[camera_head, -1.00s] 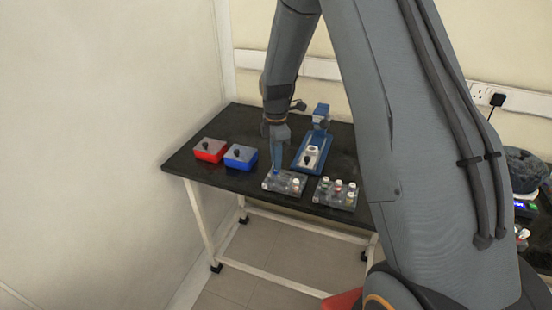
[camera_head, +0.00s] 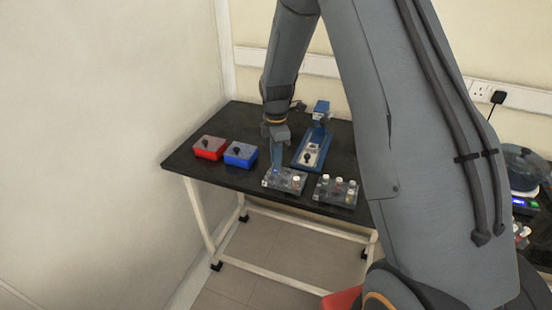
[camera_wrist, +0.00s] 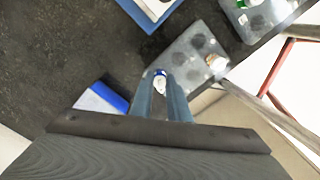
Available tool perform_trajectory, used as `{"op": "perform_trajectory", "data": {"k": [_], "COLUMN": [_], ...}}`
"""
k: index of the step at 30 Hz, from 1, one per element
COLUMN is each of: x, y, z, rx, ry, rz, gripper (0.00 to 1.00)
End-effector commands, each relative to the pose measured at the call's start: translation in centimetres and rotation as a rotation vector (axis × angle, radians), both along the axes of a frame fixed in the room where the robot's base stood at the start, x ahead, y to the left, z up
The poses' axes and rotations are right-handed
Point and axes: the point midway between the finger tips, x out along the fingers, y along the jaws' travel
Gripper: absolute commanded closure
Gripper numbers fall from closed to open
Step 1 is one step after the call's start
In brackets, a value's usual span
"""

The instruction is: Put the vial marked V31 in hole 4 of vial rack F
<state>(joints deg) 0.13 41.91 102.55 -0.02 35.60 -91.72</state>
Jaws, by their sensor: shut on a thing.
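My gripper (camera_wrist: 160,82) is shut on a vial (camera_wrist: 160,73) with a white top and a blue band; its marking is not legible. In the head view my gripper (camera_head: 277,168) points down at the left part of a clear grey vial rack (camera_head: 270,184). The rack also shows under the fingertips in the wrist view (camera_wrist: 181,53), with several dark holes and one white-capped vial (camera_wrist: 216,64) near its edge. I cannot tell whether the held vial is inside a hole or just above it. No rack letter is readable.
A second rack (camera_head: 322,197) with several capped vials stands close on the right. A blue device (camera_head: 300,164) stands behind. A blue box (camera_head: 240,154) and a red box (camera_head: 208,147) sit to the left. The table's front edge is near both racks.

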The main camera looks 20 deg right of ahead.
Motion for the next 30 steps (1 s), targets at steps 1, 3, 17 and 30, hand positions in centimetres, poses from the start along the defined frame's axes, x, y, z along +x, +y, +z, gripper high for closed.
{"op": "perform_trajectory", "data": {"k": [1,3,17,30], "x": [0.0,0.0,-0.02,-0.01], "y": [0.0,0.0,0.0,0.0], "z": [-0.08,-0.08,-0.07,-0.07], "rx": [0.0,0.0,0.0,0.0], "ry": [0.0,0.0,0.0,0.0], "rz": [0.0,0.0,0.0,0.0], "gripper": [1.0,1.0,0.63,0.5]}}
